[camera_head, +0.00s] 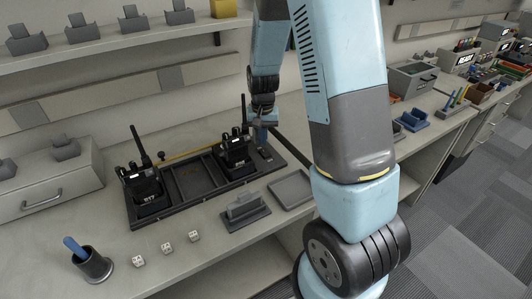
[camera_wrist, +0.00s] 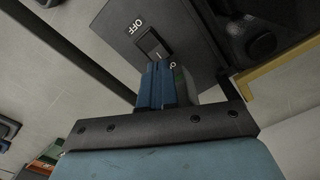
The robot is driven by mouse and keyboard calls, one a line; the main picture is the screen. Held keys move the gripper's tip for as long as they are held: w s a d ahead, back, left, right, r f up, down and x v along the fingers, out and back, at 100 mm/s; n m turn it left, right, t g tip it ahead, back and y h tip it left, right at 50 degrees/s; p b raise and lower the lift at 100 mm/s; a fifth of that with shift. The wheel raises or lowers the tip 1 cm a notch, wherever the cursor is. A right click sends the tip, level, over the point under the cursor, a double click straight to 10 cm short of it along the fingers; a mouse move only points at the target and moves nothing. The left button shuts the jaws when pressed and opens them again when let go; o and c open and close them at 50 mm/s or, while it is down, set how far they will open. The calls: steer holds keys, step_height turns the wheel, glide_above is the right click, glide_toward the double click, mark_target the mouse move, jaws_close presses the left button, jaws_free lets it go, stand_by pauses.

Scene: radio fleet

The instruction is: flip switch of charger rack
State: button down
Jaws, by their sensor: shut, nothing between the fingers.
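The charger rack (camera_head: 190,203) is a long dark tray on the bench, with one radio (camera_head: 143,185) in its left part and another radio (camera_head: 235,152) toward its right end. In the wrist view the rack's grey switch plate (camera_wrist: 125,25) carries a black rocker switch (camera_wrist: 154,46). The word OFF is printed beside its upper end; a second label at the other end is mostly hidden by my fingers. My gripper (camera_wrist: 166,70) is shut and empty, its blue fingertips right at the switch's lower end. I cannot tell whether they touch. The head view shows my gripper (camera_head: 262,134) over the rack's right end.
A grey holder (camera_head: 246,208) and a flat grey tray (camera_head: 292,190) lie in front of the rack. A dark cup (camera_head: 92,264) and several white dice (camera_head: 167,247) stand at the front left. A drawer unit (camera_head: 45,185) is at the left.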

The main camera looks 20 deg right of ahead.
steer(key=shift+r, duration=2.1)
step_height(320, 180, up, 16)
steer(key=n+t, duration=0.2)
steer(key=t, duration=0.1)
glide_above(263, 151)
steer(key=s, duration=0.9)
steer(key=s+r+n+t, duration=0.1)
steer(key=s+r, duration=0.3)
steer(key=s, duration=0.3)
steer(key=s+r+t, duration=0.1)
steer(key=s+r, duration=0.3)
steer(key=s, duration=0.4)
steer(key=shift+d+r+n+t, duration=0.25)
steer(key=shift+r+n+t, duration=0.05)
steer(key=shift+r+n, duration=0.1)
